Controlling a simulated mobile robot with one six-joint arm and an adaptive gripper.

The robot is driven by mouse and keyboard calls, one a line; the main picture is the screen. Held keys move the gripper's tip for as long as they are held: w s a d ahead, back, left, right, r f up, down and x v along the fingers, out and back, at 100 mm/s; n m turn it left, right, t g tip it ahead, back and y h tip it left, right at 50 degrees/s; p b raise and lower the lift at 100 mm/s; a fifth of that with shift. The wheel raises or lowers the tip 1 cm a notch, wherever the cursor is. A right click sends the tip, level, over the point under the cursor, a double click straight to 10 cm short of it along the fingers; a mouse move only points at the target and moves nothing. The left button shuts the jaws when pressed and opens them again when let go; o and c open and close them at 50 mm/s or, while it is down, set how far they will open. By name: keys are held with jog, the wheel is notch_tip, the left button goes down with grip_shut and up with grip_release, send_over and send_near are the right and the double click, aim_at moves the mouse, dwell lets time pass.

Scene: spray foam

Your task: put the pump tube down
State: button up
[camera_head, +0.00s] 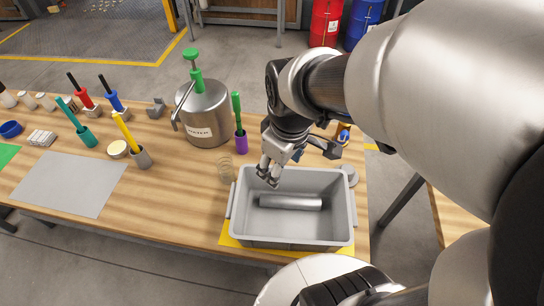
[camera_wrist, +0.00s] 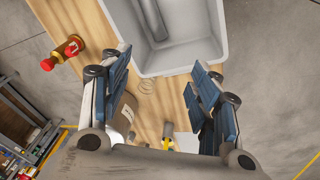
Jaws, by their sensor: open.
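A silver metal tube, which looks like the pump tube (camera_head: 290,202), lies on its side in the grey bin (camera_head: 240,212). In the wrist view part of the tube (camera_wrist: 153,18) shows inside the bin (camera_wrist: 205,55), cut off by the top edge. My gripper (camera_head: 268,177) is above the bin's back left rim, apart from the tube. In the wrist view my gripper (camera_wrist: 162,72) has its fingers wide apart with nothing between them.
A clear coil spring (camera_head: 225,168) stands left of the bin. Behind it are a steel water can (camera_head: 205,118) with a green pump top and a purple-based green tool (camera_head: 240,140). A yellow mat (camera_head: 228,240) lies under the bin. A grey sheet (camera_head: 70,183) lies at left.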

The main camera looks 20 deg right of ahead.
jog(key=s+a+r+m+t, duration=0.2)
jog(key=s+a+r+m, duration=0.2)
jog(key=s+r, duration=0.3)
jog(key=s+m, duration=0.1)
jog(key=s, duration=0.1)
jog(key=shift+s+m, duration=0.3)
jog(key=shift+s, duration=0.05)
jog(key=shift+a, duration=0.1)
